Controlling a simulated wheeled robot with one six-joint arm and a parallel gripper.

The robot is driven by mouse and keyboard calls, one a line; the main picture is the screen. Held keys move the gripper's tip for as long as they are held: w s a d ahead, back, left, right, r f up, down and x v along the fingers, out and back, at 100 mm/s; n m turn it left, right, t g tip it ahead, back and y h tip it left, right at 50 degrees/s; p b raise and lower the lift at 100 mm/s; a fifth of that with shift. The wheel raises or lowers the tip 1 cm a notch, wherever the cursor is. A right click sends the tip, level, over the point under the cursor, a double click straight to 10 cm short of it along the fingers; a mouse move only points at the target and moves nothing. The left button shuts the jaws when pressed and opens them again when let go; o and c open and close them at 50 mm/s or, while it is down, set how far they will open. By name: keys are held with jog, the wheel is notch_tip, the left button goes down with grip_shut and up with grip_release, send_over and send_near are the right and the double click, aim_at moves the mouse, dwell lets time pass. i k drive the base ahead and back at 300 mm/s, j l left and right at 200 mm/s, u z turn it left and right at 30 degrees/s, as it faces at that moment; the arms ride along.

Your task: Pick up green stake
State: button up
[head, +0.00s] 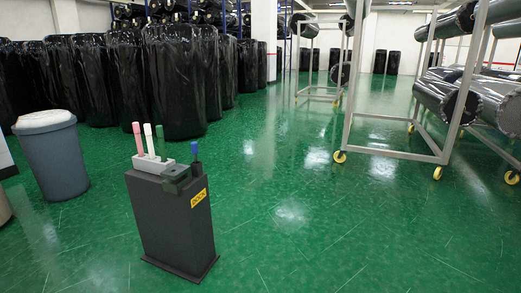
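A dark grey pedestal (172,225) stands on the floor left of centre in the head view. A light grey holder block (153,164) is on its top. A pink stake (138,139) and a white stake (149,139) stand upright in the block. A short dark green stake (160,132) shows just right of the white one; its lower part is hard to make out. A blue stake (195,152) stands upright at the right of the pedestal top. A dark green block (175,173) sits at the front of the top. My gripper is not in view.
A grey bin with a pale lid (55,160) stands at the left. Black wrapped rolls (178,85) stand in rows behind. A wheeled metal rack (400,152) with wrapped rolls is at the right. The green floor right of the pedestal is clear.

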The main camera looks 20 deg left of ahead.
aim_at(158, 129)
jog(key=i+u, duration=0.15)
jog(key=i, duration=0.35)
jog(key=i+l+u, duration=0.1)
jog(key=i, duration=0.45)
jog(key=i+l+u, duration=0.15)
jog(key=i, duration=0.35)
